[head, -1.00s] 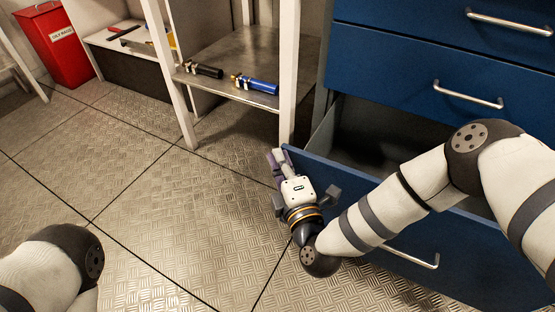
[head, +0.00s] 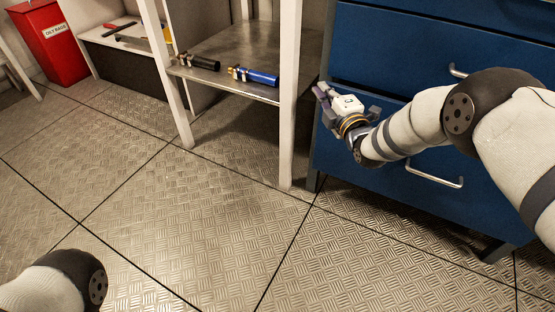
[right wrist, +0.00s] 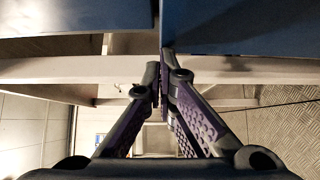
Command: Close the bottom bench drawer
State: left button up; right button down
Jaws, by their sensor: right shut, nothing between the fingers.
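The bottom bench drawer (head: 400,190) is the lowest blue front of the cabinet, with a silver bar handle (head: 434,175). It sits in line or nearly in line with the cabinet; its inside is hidden. A dark line shows along its top edge, and I cannot tell if it is fully flush. My right gripper (head: 321,92) is at the drawer front's upper left corner, its fingers together and empty. In the right wrist view the closed fingers (right wrist: 161,78) are by the edge of a blue panel (right wrist: 240,25). My left gripper is out of view.
The upper blue drawer (head: 400,50) is shut above. A shelf (head: 225,62) on white legs stands left of the cabinet, holding a blue cylinder (head: 262,78) and a black one (head: 203,62). A red bin (head: 50,45) is far left. The floor in front is clear.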

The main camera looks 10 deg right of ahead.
aim_at(330, 83)
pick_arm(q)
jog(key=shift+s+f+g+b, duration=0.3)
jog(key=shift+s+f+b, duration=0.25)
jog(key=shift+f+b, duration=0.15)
pick_arm(e)
jog(key=shift+w+d+r, duration=0.1)
jog(key=shift+w+d, duration=0.35)
jog(key=shift+w, duration=0.2)
jog(key=shift+w+d+r, duration=0.1)
jog(key=shift+w+d, duration=0.35)
jog(key=shift+w, duration=0.15)
jog(key=shift+r, duration=0.1)
